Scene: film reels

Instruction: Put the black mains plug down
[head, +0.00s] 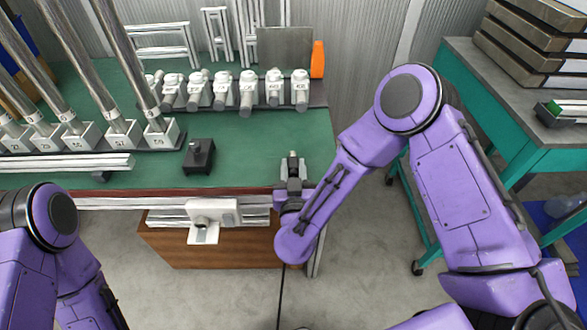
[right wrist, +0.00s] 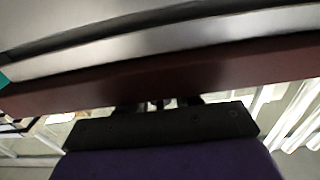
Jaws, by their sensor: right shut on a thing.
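My right gripper (head: 292,172) is at the front right edge of the green bench top (head: 255,170), with its fingers pointing away from me. It is shut on a small dark thing with a pale tip, which I take to be the black mains plug (head: 292,157); the fingers hide most of it. A thin black cable (head: 282,285) hangs below the gripper towards the floor. In the right wrist view the finger bases (right wrist: 158,104) show dark against the bench edge, and the plug cannot be made out. My left arm is at the lower left; its gripper does not show.
A black block with a knob (head: 199,158) stands on the bench, left of the gripper. Several white fittings (head: 248,90) line the back, and metal tubes in white bases (head: 120,133) stand left. A white bracket (head: 212,214) juts from the front. Green bench top between is clear.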

